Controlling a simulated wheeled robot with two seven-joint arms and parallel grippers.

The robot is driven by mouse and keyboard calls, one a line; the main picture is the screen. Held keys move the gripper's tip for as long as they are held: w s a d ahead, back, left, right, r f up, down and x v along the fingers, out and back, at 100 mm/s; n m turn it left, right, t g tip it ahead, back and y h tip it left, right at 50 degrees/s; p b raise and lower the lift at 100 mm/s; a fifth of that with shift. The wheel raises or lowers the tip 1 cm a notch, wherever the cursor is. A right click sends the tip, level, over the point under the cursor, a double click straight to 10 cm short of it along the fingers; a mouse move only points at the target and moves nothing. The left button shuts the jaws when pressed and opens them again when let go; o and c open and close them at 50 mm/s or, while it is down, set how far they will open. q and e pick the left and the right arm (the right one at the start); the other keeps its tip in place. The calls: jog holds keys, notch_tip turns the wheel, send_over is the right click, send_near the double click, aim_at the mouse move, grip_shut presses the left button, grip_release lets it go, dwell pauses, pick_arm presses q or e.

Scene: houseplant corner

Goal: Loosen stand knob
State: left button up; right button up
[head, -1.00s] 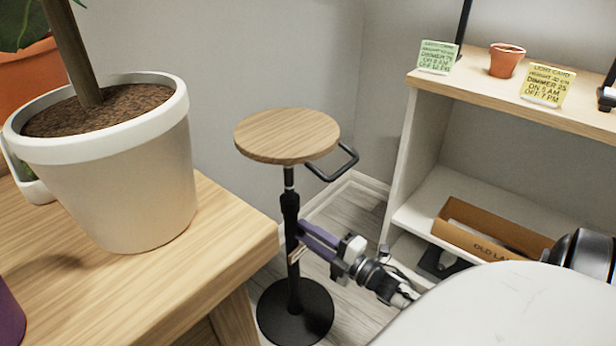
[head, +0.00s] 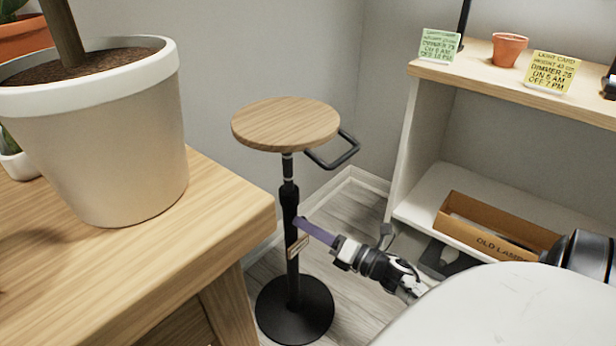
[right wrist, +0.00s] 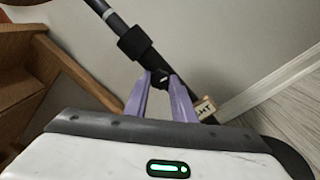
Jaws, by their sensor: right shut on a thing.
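The plant stand has a round wooden top (head: 286,125), a black post (head: 290,262) and a round black base (head: 295,312). It stands upright on the floor. My right gripper (head: 301,224) reaches its post from the right, just below the thicker black collar. In the right wrist view, its purple fingers (right wrist: 162,88) are shut on the small black stand knob (right wrist: 159,76) beside the collar (right wrist: 135,43). The fingers hide most of the knob in the head view. My left gripper is not in view.
A wooden table (head: 215,215) with a large white plant pot (head: 110,150) is close on the left. A shelf (head: 470,80) on the right holds cards, a small terracotta pot (head: 508,49) and a cardboard box (head: 492,232). A black handle (head: 338,155) juts from the stand top.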

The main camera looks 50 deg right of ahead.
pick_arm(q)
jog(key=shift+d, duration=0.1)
pick_arm(e)
jog(key=shift+f+n, duration=0.1)
jog(key=shift+n, duration=0.3)
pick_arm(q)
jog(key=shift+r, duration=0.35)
pick_arm(e)
jog(key=shift+n, duration=0.3)
jog(key=o, duration=1.1)
jog(key=shift+c, duration=0.2)
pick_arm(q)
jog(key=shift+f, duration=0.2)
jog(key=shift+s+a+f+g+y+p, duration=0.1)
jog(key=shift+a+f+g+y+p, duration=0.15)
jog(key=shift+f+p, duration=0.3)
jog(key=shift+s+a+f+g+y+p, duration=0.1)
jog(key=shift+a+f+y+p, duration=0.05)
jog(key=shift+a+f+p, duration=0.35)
pick_arm(e)
jog(key=s+d, duration=0.1)
jog(key=s, duration=0.9)
jog(key=shift+s+d, duration=0.15)
jog(key=shift+d, duration=0.1)
